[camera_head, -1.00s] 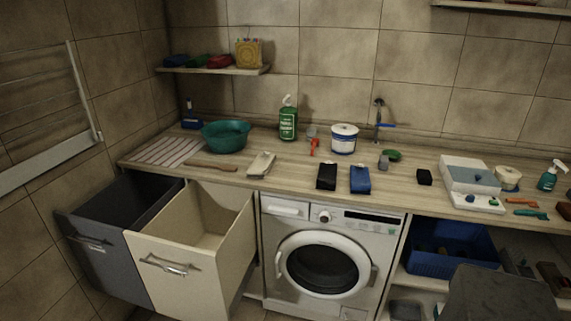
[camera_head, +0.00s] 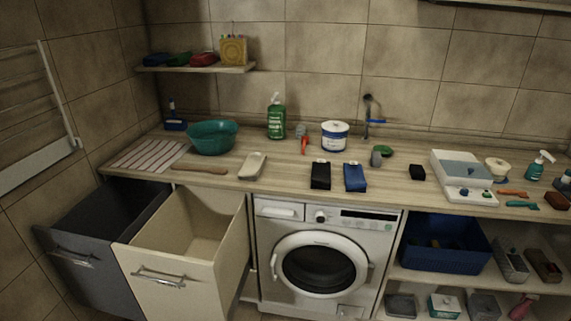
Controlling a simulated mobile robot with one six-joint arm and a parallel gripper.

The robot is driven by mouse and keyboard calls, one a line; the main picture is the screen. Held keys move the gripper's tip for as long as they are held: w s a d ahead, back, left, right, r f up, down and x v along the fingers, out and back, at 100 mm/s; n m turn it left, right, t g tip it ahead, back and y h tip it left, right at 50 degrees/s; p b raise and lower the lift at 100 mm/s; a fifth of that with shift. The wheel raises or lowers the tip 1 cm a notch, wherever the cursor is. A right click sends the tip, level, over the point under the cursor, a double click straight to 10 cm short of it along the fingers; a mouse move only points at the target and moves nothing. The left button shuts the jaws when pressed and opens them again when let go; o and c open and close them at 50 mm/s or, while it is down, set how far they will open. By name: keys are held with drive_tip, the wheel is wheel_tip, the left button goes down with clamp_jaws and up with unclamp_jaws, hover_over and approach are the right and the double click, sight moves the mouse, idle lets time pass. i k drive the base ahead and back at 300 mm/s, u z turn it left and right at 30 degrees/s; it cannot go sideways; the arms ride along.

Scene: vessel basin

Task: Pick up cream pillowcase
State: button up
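A cream, flat, oblong item (camera_head: 252,165) lies on the wooden countertop (camera_head: 290,170), towards its front edge, above the left side of the washing machine. It looks like the cream pillowcase, but it is too small in the view to be sure. A black folded-looking item (camera_head: 320,176) and a blue one (camera_head: 355,178) lie to its right, apart from it. A brown stick-like tool (camera_head: 200,170) lies to its left. My gripper is not in view.
A cream drawer (camera_head: 165,262) and a dark grey drawer (camera_head: 82,262) stand open below the counter at left. The washing machine (camera_head: 320,225) is shut. A teal bowl (camera_head: 212,138) and a green bottle (camera_head: 276,120) stand further back.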

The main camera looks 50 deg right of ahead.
sight(252, 169)
drive_tip(key=u, duration=0.35)
drive_tip(key=k, duration=0.15)
drive_tip(key=z, duration=1.25)
drive_tip(key=i, duration=1.05)
drive_tip(key=z, duration=0.35)
drive_tip(key=k, duration=0.65)
drive_tip(key=u, duration=0.05)
